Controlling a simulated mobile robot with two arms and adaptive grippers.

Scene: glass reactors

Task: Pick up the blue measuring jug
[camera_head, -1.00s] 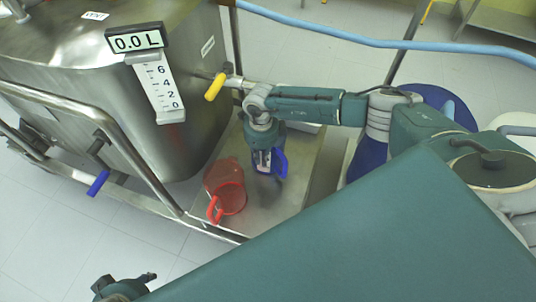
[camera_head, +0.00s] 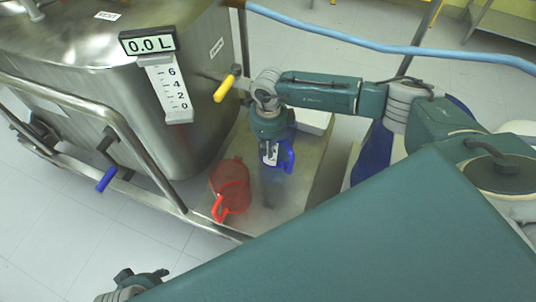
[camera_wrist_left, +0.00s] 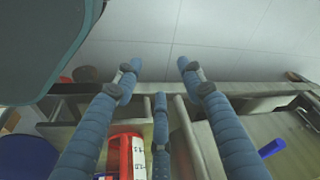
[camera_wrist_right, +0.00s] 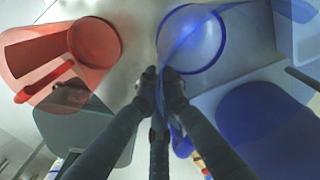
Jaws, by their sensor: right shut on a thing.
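The blue measuring jug (camera_head: 286,157) is at my right gripper (camera_head: 268,158), above the metal platform beside the steel tank. A dark shadow lies on the platform below it. In the right wrist view, the fingertips of my right gripper (camera_wrist_right: 160,76) are close together on the wall of the see-through blue jug (camera_wrist_right: 192,42). The part of the jug behind the gripper is hidden in the head view. My left gripper (camera_head: 135,284) is at the lower left of the head view, far from the jug. In the left wrist view its fingers (camera_wrist_left: 158,68) are apart and empty.
A see-through red jug (camera_head: 231,187) stands on the metal platform (camera_head: 292,200), left of the blue jug. The steel tank (camera_head: 195,135) with a yellow-handled valve (camera_head: 224,88) is at the left. A white tray (camera_head: 312,121) is behind my right gripper.

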